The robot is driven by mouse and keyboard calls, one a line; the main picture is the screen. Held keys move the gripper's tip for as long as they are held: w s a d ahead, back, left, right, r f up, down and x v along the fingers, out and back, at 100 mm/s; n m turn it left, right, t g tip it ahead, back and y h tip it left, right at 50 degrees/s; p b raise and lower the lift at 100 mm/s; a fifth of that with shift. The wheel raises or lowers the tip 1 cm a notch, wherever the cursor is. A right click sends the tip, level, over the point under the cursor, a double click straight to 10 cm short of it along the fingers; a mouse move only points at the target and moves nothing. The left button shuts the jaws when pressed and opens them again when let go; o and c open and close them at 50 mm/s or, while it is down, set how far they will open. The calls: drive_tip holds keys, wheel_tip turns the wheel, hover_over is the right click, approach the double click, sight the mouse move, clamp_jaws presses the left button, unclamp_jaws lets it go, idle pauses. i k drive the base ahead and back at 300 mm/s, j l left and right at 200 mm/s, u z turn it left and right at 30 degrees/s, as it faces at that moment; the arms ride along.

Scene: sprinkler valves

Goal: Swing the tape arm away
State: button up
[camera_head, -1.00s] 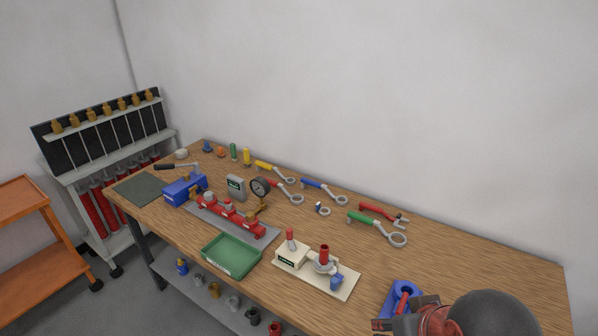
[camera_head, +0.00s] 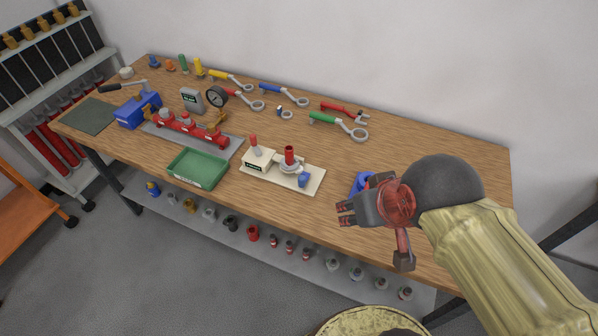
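A blue holder (camera_head: 361,184), which showed a red part on it before, stands near the table's front right. It is mostly hidden behind my gripper (camera_head: 358,211), so I cannot make out a tape arm on it. My gripper hangs over the front right of the workbench, with its dark finger parts pointing left. I cannot tell how far apart the fingers are, or whether they touch anything. A cream base plate (camera_head: 310,182) with a red cylinder (camera_head: 289,155), a red-topped lever (camera_head: 254,145) and a small blue block (camera_head: 304,180) lies left of my gripper.
The wooden workbench (camera_head: 440,143) has free room at its back right. A green tray (camera_head: 198,168), a red manifold (camera_head: 190,127) and a blue vise (camera_head: 138,110) stand at left. Several wrenches, including a green-handled one (camera_head: 338,124), lie along the back. Small fittings line the lower shelf (camera_head: 215,225).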

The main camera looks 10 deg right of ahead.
sight(304, 177)
drive_tip(key=i+j+u, duration=0.45)
drive_tip(key=i+j, duration=0.25)
